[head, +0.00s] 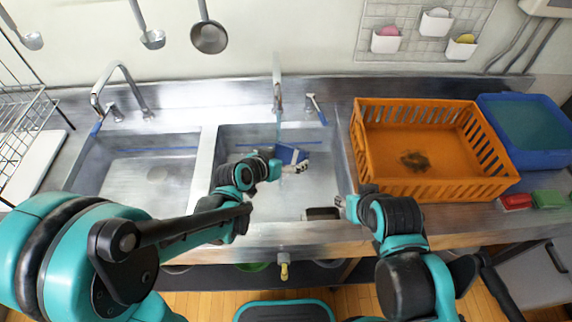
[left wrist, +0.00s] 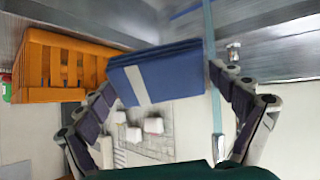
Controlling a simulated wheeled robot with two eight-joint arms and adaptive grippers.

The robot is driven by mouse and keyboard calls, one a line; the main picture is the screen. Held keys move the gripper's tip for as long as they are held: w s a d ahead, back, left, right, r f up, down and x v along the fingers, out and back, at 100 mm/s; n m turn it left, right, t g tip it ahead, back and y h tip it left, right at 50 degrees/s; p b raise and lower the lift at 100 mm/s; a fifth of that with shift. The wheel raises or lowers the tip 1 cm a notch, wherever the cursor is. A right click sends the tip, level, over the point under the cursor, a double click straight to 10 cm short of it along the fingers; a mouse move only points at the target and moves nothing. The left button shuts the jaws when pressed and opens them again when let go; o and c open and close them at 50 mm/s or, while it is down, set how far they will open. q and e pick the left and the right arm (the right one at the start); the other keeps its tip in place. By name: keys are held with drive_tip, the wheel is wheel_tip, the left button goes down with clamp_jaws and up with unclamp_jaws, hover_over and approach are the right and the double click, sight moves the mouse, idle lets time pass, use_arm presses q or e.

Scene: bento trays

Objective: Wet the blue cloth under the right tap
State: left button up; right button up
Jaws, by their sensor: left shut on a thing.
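The blue cloth (head: 290,154), folded with a white stripe, is in my left gripper (head: 294,166) over the right sink basin. In the left wrist view the cloth (left wrist: 172,76) sits between the two fingers (left wrist: 162,92). The right tap (head: 277,84) stands behind the cloth, and its blue-tipped lever (head: 317,108) is to the right. A thin blue streak, like water, runs below the spout and shows near the cloth's edge in the left wrist view; I cannot tell whether it touches the cloth. My right gripper (head: 346,205) is at the basin's front right; its jaw opening is unclear.
An orange crate (head: 432,183) stands right of the sink, with a blue tub (head: 545,158) beyond it. A red sponge (head: 515,202) and a green sponge (head: 550,199) lie at the counter's front right. The left basin (head: 130,185) is empty, with a left tap (head: 96,98).

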sight(293, 161)
use_arm(q)
drive_tip(key=w+f+b, duration=0.1)
drive_tip(key=w, duration=0.8)
drive_tip(key=shift+d+f+b, duration=0.25)
drive_tip(key=shift+f+b, duration=0.15)
drive_tip(key=shift+s+a, duration=0.2)
drive_tip(key=shift+s, duration=3.7)
drive_tip(key=s+r+p, duration=0.1)
drive_tip(key=s, duration=0.1)
drive_tip(key=s+r+p, duration=0.2)
drive_tip(key=shift+a+r, duration=0.1)
drive_tip(key=shift+r, duration=0.1)
drive_tip(key=shift+s+r+p, duration=0.3)
drive_tip(key=shift+s+r, duration=0.05)
drive_tip(key=shift+s, duration=0.2)
